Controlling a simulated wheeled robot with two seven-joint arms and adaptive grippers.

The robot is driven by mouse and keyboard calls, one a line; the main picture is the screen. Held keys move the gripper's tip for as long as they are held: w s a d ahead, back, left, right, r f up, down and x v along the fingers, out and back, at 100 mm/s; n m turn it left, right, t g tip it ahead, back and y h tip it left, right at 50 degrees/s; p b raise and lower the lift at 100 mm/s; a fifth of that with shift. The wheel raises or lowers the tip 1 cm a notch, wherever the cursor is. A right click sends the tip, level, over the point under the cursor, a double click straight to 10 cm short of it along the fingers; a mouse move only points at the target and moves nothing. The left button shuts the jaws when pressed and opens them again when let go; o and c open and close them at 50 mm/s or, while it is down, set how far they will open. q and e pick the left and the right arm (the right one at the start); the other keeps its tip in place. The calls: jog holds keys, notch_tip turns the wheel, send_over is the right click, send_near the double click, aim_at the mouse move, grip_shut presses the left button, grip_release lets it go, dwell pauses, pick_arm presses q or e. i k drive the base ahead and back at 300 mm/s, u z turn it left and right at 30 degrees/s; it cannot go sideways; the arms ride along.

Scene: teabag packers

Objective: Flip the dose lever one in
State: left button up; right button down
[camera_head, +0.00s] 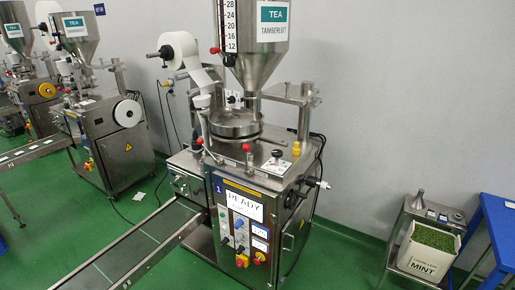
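A steel teabag packer (235,190) marked 1 stands in the middle of the view, with a tea hopper (262,60) above it. Several small levers and knobs show on it: a red knob (246,147) on the top deck, another red knob (200,140) at the deck's left edge, and a red-tipped lever (214,50) beside the level scale (229,25). Neither of my grippers is in view.
A conveyor (130,250) runs from the packer to the lower left. Two similar packers (115,140) stand at the left back. At the right are a steel stand (405,235) with a MINT box (427,268) and a blue table (495,225). Green floor (350,250) is clear between.

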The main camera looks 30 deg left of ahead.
aim_at(246, 147)
jog(key=u, duration=0.5)
jog(key=i, duration=0.8)
jog(key=u, duration=1.05)
jog(key=i, duration=0.3)
jog(key=u, duration=0.25)
